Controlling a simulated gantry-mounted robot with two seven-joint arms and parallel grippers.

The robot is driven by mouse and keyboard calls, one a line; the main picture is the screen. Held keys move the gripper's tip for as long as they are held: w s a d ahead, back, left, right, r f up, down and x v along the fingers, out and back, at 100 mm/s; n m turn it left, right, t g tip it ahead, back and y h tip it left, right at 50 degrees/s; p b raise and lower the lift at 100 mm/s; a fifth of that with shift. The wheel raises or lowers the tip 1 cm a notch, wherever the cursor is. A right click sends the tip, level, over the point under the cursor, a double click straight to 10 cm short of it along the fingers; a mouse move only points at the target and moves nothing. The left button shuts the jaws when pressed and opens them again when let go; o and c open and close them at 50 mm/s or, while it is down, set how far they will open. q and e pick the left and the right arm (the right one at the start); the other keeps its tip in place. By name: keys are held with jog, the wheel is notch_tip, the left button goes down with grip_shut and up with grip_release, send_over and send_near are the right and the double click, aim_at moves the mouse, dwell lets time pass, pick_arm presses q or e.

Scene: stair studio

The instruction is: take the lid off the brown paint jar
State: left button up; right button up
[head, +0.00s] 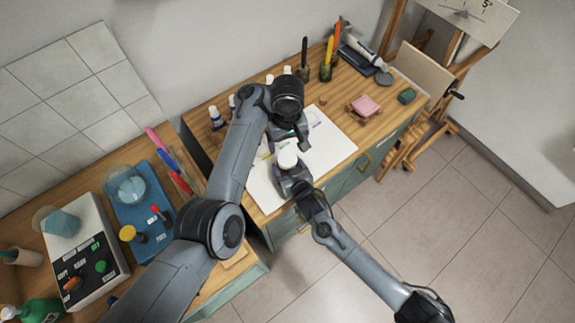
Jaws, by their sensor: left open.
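A jar with a round white lid (287,159) is over the white paper sheet on the wooden cabinet top. Its body is mostly hidden, so its paint colour does not show. My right gripper (288,172) comes from the lower right, with its fingers around the jar's body below the lid. My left gripper (297,143) is open, just above and behind the lid in the picture, apart from it. Part of it is hidden by its own wrist.
Several white-capped jars (216,118) line the cabinet's back edge, partly behind my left arm. Brush pots (326,72), a pink block on a small stand (364,105) and a green item (407,96) stand to the right. The paper (335,150) is clear on its right.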

aim_at(287, 158)
grip_shut()
pick_arm(q)
jog(key=m, duration=0.5)
jog(key=shift+w+h, duration=0.3)
jog(key=shift+w, duration=0.1)
jog(key=m, duration=0.3)
jog(key=shift+w+r+m, duration=0.15)
jog(key=shift+w+m, duration=0.15)
jog(key=m, duration=1.8)
jog(key=shift+w+a, duration=0.1)
jog(key=shift+w, duration=0.05)
jog(key=m, duration=0.1)
jog(key=s+m, duration=0.1)
jog(key=m, duration=0.2)
jog(key=shift+s+f+m, duration=0.2)
jog(key=shift+s+m, duration=0.1)
jog(key=shift+s+f, duration=0.1)
jog(key=shift+f, duration=3.9)
